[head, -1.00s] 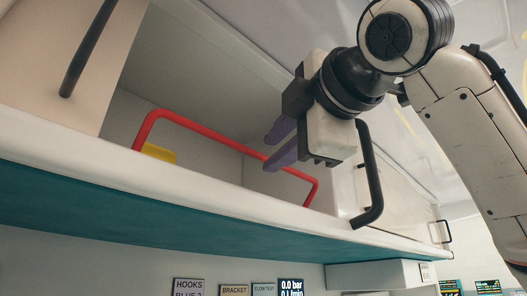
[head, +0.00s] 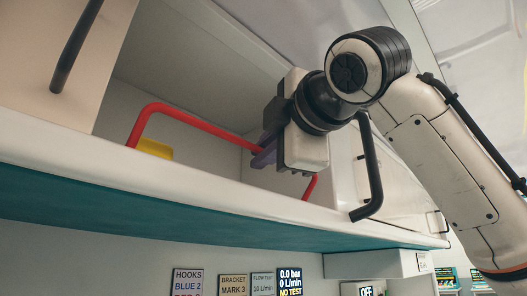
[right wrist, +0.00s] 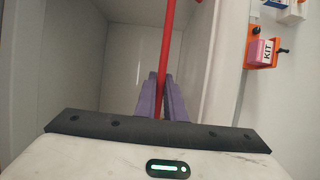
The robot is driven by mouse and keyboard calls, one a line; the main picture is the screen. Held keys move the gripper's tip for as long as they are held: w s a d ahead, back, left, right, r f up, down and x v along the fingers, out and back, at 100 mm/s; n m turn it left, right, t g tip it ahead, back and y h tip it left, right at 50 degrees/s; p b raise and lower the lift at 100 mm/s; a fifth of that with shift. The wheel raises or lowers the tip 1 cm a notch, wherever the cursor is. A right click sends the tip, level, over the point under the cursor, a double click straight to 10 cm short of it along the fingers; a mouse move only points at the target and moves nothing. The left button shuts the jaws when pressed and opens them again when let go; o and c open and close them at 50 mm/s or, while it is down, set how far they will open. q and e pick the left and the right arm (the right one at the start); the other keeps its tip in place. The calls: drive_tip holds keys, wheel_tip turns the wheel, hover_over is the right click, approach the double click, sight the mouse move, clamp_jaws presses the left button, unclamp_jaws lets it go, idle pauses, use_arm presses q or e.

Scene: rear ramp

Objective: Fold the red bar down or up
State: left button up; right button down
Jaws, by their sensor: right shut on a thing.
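The red bar (head: 190,121) is a bent rail that stands up across the front of an open shelf compartment in the head view. Its two legs meet the white shelf edge. My right gripper (head: 262,152) is at the right part of the bar, with its purple fingers shut on it. In the right wrist view, the red bar (right wrist: 167,45) runs between the purple fingers (right wrist: 162,97). My gripper hides part of the bar near its right leg in the head view. My left gripper is not in view.
A yellow object (head: 155,149) sits in the compartment behind the bar. Black handles stand at the left (head: 76,45) and right (head: 370,170) of the opening. An orange holder with a pink KIT box (right wrist: 265,50) is on the right in the right wrist view.

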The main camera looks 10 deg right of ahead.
drive_tip(key=t+b, duration=0.1)
drive_tip(key=b, duration=0.2)
drive_tip(key=s+f+m+t+b, duration=0.1)
drive_tip(key=t+b, duration=0.1)
drive_tip(key=d+f+m+t+b, duration=0.1)
drive_tip(key=b, duration=0.2)
drive_tip(key=shift+s+f+b, duration=0.2)
drive_tip(key=shift+f+b, duration=0.05)
drive_tip(key=shift+b, duration=0.05)
drive_tip(key=shift+s+d+f+m+t+b, duration=0.15)
drive_tip(key=shift+f+m+t+b, duration=0.1)
drive_tip(key=shift+m+t+b, duration=0.65)
drive_tip(key=shift+t+b, duration=0.3)
drive_tip(key=shift+b, duration=0.25)
drive_tip(key=shift+s+h, duration=0.1)
drive_tip(key=shift+h, duration=0.3)
